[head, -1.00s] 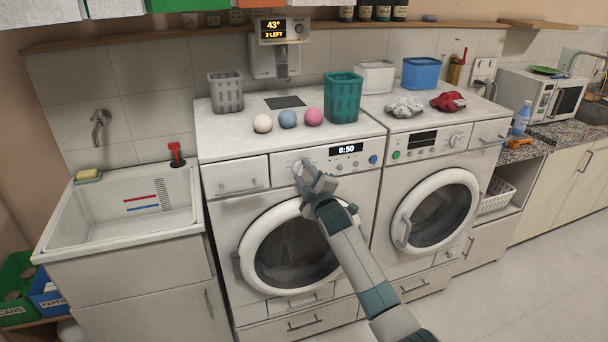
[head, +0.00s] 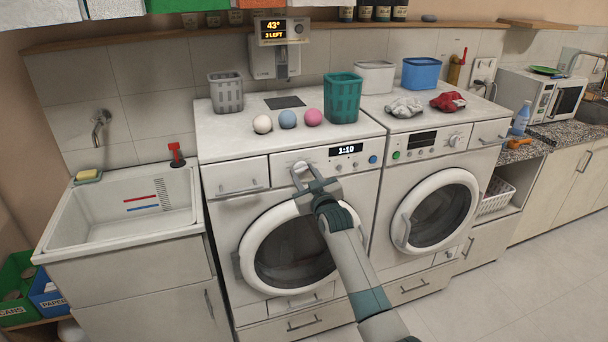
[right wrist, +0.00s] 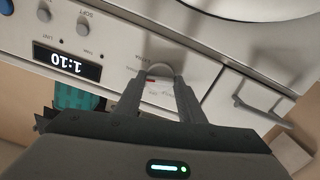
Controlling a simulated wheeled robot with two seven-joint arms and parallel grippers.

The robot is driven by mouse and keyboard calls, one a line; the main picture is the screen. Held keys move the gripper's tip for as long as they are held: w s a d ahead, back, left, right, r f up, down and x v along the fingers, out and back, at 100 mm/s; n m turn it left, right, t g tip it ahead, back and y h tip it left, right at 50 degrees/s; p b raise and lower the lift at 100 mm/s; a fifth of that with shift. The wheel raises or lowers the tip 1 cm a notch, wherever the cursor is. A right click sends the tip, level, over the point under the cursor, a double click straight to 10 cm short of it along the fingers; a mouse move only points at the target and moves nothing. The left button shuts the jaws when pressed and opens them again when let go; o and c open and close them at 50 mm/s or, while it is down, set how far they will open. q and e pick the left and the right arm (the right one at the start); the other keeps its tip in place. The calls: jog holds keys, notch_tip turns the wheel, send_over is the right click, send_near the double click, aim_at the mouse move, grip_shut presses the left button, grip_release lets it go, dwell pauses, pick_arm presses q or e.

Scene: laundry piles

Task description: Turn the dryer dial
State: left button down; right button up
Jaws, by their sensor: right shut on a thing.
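The dial (head: 300,166) is on the front panel of the left white machine (head: 228,216), left of its lit display (head: 346,149), which reads 1:10. The right gripper (head: 303,177) reaches up to the panel and is shut on the dial. In the right wrist view the two fingertips (right wrist: 160,82) lie on either side of the pale dial (right wrist: 160,69), and the 1:10 display (right wrist: 67,63) shows upside down. The fingers partly hide the dial. My left gripper is not in view.
A second white machine (head: 386,181) stands to the right with its own knob (head: 456,140). Three balls, baskets and crumpled cloths lie on top of the machines. A sink (head: 70,222) is at left. The floor (head: 520,290) at front right is clear.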

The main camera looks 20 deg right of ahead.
jog(key=shift+f+m, duration=0.15)
jog(key=shift+m, duration=0.25)
jog(key=o, duration=1)
jog(key=shift+o, duration=0.2)
jog(key=shift+s, duration=0.1)
jog(key=s+b, duration=0.4)
jog(key=s, duration=1.3)
jog(key=shift+d, duration=0.3)
jog(key=shift+s, duration=0.1)
